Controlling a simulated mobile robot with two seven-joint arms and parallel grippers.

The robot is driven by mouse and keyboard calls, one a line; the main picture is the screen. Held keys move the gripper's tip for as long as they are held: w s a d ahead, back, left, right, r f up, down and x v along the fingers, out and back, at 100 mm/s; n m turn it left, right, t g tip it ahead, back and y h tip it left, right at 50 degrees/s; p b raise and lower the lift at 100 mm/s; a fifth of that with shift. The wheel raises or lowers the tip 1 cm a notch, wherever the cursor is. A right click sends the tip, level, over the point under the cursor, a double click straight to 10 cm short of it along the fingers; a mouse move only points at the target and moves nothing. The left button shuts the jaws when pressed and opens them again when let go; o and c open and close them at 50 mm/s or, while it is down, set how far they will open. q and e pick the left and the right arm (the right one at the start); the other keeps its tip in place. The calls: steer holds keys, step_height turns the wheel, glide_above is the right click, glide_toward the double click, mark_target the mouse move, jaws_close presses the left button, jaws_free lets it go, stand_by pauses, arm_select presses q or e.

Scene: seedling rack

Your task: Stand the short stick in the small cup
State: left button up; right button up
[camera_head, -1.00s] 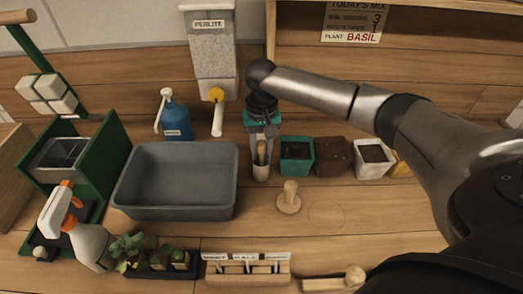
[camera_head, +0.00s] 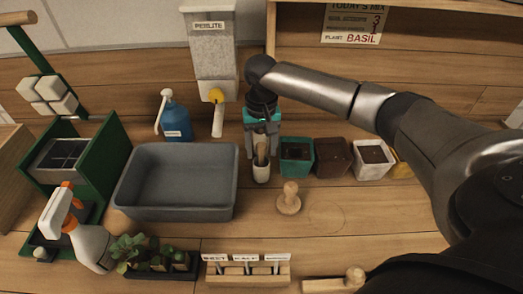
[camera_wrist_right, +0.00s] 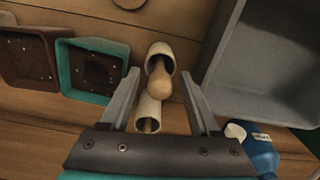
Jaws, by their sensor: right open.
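The small white cup (camera_head: 261,173) stands on the bench between the grey tub and the pots. The short wooden stick (camera_head: 261,152) has its lower end in the cup and its rounded upper part above the rim, leaning slightly. My right gripper (camera_head: 262,150) points down over the cup, open. In the right wrist view the stick (camera_wrist_right: 163,88) shows between the spread fingers (camera_wrist_right: 160,105), with a gap on each side. The cup's rim (camera_wrist_right: 160,48) is beyond it. A second white tubular thing (camera_wrist_right: 148,112) with wood in it is partly hidden by the gripper. My left gripper is out of view.
The grey tub (camera_head: 125,185) stands left of the cup. A green pot (camera_head: 296,171), brown pot (camera_head: 332,170) and white pot (camera_head: 372,174) stand right. A wooden tamper (camera_head: 289,204) is in front. A blue bottle (camera_head: 176,125) and perlite dispenser (camera_head: 212,65) are behind.

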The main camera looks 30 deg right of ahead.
step_height(320, 180, up, 11)
steer(key=shift+p, duration=0.85)
